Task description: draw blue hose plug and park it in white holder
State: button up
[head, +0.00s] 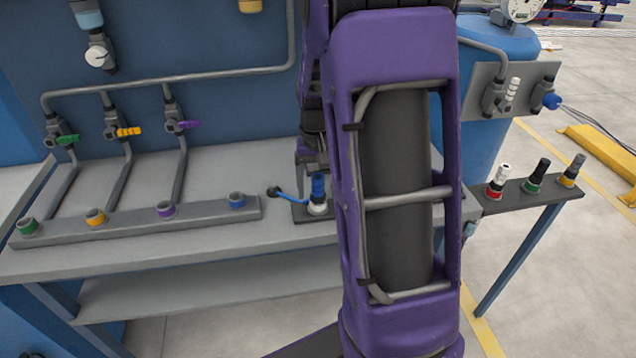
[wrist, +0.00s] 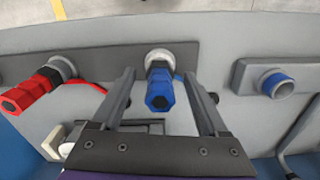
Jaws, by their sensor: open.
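The blue hose plug (head: 318,187) stands upright in the white holder (head: 318,208) on a dark plate at the bench's right part. In the wrist view the blue plug (wrist: 160,90) shows end-on, with the white ring of the holder (wrist: 158,56) at its base. My gripper (wrist: 159,76) is open, one finger on each side of the plug, with visible gaps. In the head view my gripper (head: 312,162) is just above the plug, mostly hidden by my arm. A blue hose (head: 290,196) runs from near the holder to a dark grommet.
A blue-ringed socket (head: 237,200) ends the row on the bench rail, left of the holder. It also shows in the wrist view (wrist: 278,83). A side shelf (head: 530,193) holds several plugs.

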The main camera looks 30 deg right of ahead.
notch_tip(320, 180, up, 18)
jog(key=p, duration=0.3)
jog(key=shift+f+p, duration=0.25)
jog(key=shift+p, duration=0.05)
